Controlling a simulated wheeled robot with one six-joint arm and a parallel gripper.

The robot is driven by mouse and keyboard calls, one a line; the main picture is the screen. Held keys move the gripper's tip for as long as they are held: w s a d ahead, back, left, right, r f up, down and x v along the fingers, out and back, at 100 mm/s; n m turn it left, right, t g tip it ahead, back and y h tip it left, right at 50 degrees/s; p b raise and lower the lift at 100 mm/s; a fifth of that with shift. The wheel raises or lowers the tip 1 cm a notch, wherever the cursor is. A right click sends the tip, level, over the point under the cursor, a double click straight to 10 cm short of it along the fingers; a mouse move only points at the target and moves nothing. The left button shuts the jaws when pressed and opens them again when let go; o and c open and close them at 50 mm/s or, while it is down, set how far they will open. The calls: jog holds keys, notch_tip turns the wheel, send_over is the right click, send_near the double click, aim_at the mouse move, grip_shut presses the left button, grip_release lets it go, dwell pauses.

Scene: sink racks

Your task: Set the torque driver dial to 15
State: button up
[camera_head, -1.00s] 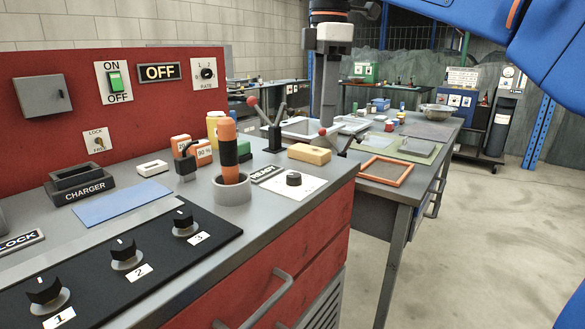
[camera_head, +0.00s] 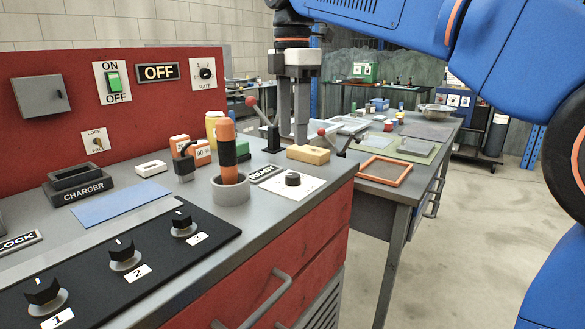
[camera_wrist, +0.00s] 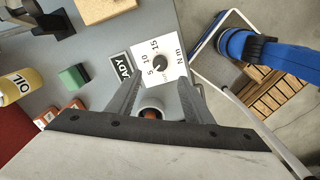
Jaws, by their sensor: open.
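The torque driver dial is a small black knob (camera_head: 292,179) on a white plate (camera_head: 312,187) near the bench's front right corner. In the wrist view the knob (camera_wrist: 159,64) sits beside the marks 5, 10, 15 and N m; its pointer is too small to read. The orange and black torque driver (camera_head: 228,150) stands upright in a grey round holder (camera_head: 231,192), left of the dial. My gripper (camera_head: 295,141) is open and empty, its fingers pointing down above the bench. In the wrist view the knob lies just beyond my gripper's fingertips (camera_wrist: 158,86), between their lines.
A READY sign (camera_head: 267,172) lies between holder and dial plate. A yellow-tan block (camera_head: 308,154) and red-ball levers (camera_head: 322,131) stand behind. Three numbered knobs (camera_head: 125,255) sit on a black panel at the front left. A second table (camera_head: 400,190) stands to the right.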

aim_at(293, 175)
notch_tip(293, 175, down, 10)
jog(key=shift+r, duration=0.25)
jog(key=shift+c, duration=0.3)
jog(key=c, duration=1)
